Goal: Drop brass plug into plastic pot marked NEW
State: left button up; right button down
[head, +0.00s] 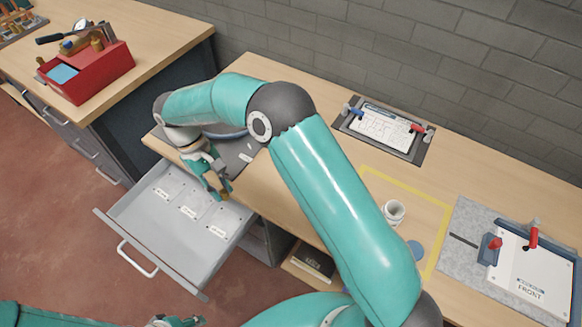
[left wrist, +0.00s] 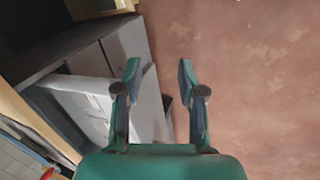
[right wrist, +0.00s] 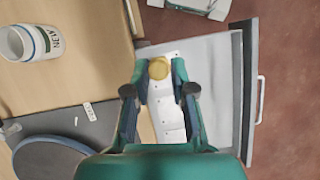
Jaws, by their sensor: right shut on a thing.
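The round brass plug (right wrist: 158,69) is between the fingertips of my right gripper (right wrist: 160,76), which is shut on it. In the head view the right gripper (head: 220,190) is over the open drawer (head: 148,218). The white pot marked NEW (right wrist: 30,42) stands on the wooden bench at the upper left of the right wrist view. A white pot (head: 393,211) stands on the bench in the head view; no lettering is readable there, so I cannot tell if it is the same. My left gripper (left wrist: 159,78) is open and empty, low over the floor.
The drawer holds several white labels. A clamped sheet (head: 383,125) is at the back, a FRONT panel (head: 530,280) at the right. A red toolbox (head: 90,75) stands on the other bench.

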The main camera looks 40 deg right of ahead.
jog(key=d+r+n+t+h+b, duration=0.1)
jog(key=d+r+n+t, duration=0.1)
jog(key=d+r+n, duration=0.4)
jog(key=d+r+n+t+h, duration=0.1)
jog(key=d+n, duration=0.4)
jog(key=d, duration=0.3)
jog(key=d+r+n+t+h+b, duration=0.1)
jog(key=d+r+n+t+h, duration=0.1)
jog(key=d+r+n, duration=0.4)
notch_tip(320, 180, down, 12)
jog(key=b, duration=0.9)
jog(key=shift+d+r+m+y, duration=0.15)
jog(key=shift+d+m+y, duration=0.15)
jog(key=shift+d, duration=0.1)
jog(key=shift+w+d+f+b, duration=0.1)
jog(key=shift+d+f+b, duration=0.25)
jog(key=shift+f, duration=0.3)
jog(key=shift+a+f, duration=0.1)
jog(key=shift+f, duration=0.45)
jog(key=c, duration=1)
grip_release()
